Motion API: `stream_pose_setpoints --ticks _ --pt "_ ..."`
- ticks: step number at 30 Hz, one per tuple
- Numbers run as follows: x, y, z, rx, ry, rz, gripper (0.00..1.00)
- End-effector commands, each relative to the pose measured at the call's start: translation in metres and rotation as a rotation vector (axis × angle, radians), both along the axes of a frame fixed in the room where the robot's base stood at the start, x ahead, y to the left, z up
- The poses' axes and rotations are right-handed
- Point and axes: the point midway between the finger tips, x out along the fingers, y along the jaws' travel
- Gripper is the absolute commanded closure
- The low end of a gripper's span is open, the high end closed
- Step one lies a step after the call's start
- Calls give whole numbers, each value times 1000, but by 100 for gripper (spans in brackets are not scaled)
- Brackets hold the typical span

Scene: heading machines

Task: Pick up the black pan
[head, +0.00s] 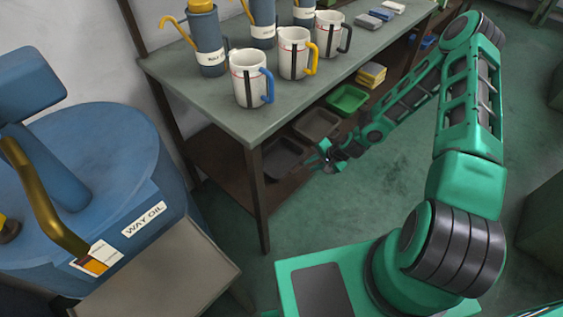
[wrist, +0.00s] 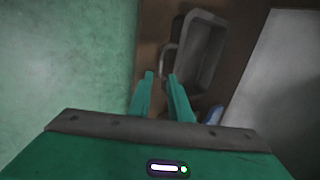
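The black pan (head: 283,158) is a shallow rectangular tray on the lower shelf of the bench, near its front left leg. My gripper (head: 326,158) is at the front edge of the lower shelf, to the right of the black pan.
A grey-brown pan (head: 317,123), a green pan (head: 347,99) and yellow boxes (head: 371,75) share the lower shelf (head: 218,160). The bench top (head: 205,97) above holds mugs and flasks. A bench leg (head: 260,200) stands left of my gripper. A blue drum (head: 85,160) is farther left.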

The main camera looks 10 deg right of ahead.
Motion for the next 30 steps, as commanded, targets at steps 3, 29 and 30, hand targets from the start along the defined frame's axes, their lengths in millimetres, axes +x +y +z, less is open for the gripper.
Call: stream_pose_setpoints --ticks 3,29,30 --pt "7 6 -16 0 1 1 82" --pt "43 33 -79 -2 1 2 82" --pt "43 33 -79 -2 1 2 82"
